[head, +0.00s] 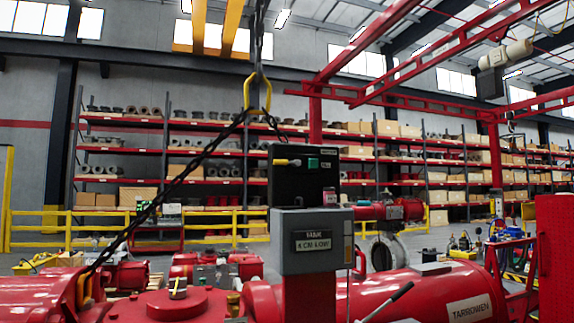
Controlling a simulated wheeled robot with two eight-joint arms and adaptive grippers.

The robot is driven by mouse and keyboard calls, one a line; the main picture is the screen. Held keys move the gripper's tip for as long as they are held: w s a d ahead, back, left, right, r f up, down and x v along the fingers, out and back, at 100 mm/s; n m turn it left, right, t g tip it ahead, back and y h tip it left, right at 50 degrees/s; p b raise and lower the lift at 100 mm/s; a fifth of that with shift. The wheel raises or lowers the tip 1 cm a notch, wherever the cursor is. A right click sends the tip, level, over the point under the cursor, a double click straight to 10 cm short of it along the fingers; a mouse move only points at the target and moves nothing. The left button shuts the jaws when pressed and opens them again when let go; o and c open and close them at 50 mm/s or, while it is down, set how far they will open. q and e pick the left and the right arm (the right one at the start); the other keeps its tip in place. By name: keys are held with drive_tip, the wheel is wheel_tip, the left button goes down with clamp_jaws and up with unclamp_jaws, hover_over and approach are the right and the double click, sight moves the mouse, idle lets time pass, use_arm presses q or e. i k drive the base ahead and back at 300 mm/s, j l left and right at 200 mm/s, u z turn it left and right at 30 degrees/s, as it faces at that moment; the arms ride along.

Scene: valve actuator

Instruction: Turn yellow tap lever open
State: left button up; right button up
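A small yellow lever (287,162) sticks out sideways on the front of a black box (303,190), beside a green square part. It lies about level. The black box stands on a grey box (310,240) with a label, carried on a red post. Another small yellow-topped part (178,288) sits on the red cylinder cover at lower left, with a brass fitting (233,304) to its right. I cannot tell for sure which of these is the tap lever. Neither of my grippers is in view.
Large red actuator bodies (440,293) fill the lower part of the view. A dark chain (172,188) runs slanting from a yellow ring (257,94) down to the left. Yellow rails and shelves stand behind.

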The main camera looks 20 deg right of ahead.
sight(297, 163)
drive_tip(key=i+l+z, duration=0.75)
drive_tip(key=i+l, duration=0.15)
